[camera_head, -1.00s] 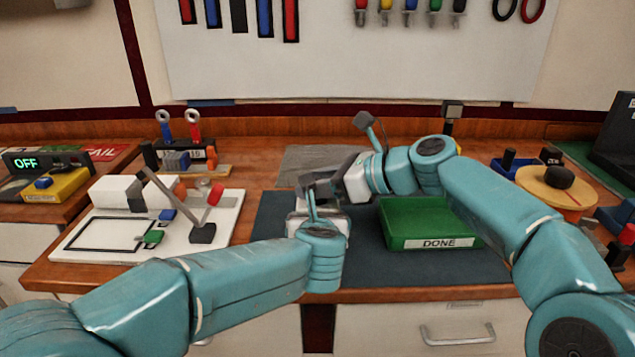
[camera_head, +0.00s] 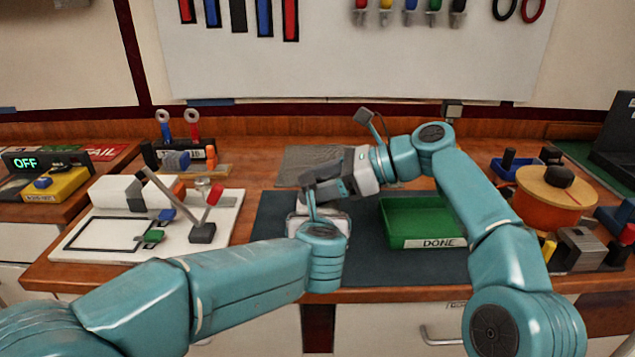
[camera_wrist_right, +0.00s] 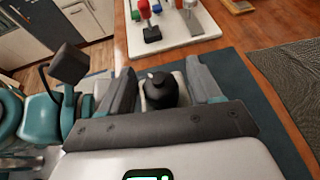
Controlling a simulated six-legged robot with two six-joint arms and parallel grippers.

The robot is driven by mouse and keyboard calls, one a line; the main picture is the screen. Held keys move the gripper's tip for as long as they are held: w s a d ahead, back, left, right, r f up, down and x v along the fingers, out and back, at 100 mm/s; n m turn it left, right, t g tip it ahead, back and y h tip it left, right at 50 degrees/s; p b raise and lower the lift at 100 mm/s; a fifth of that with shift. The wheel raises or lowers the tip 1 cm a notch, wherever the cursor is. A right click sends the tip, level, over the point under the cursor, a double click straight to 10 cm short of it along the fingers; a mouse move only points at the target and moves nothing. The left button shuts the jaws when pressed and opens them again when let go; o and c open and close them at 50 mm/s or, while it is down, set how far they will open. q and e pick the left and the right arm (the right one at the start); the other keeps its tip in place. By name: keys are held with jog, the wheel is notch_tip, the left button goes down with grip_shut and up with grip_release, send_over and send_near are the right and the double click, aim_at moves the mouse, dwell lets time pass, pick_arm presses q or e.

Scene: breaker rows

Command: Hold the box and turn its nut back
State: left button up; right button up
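A small pale box (camera_head: 297,227) stands on the dark mat, mostly hidden by my arms in the head view. Its black round nut (camera_wrist_right: 160,90) shows in the right wrist view, on top of the pale body. My right gripper (camera_wrist_right: 162,80) is open, with one finger on each side of the nut and a visible gap on both sides. In the head view the right gripper (camera_head: 318,190) is over the box from the right. My left gripper (camera_head: 318,226) is at the front of the box; its fingers are hidden, so its grip cannot be seen.
A green tray marked DONE (camera_head: 425,243) sits on the mat (camera_head: 375,262) right of the box. A white board with a clamp (camera_head: 100,250) lies to the left. A grey ribbed mat (camera_head: 310,160) is behind. An orange spool (camera_head: 553,205) stands at the right.

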jog(key=shift+d, duration=0.1)
jog(key=v, duration=0.7)
jog(key=shift+d, duration=0.1)
jog(key=shift+c, duration=0.2)
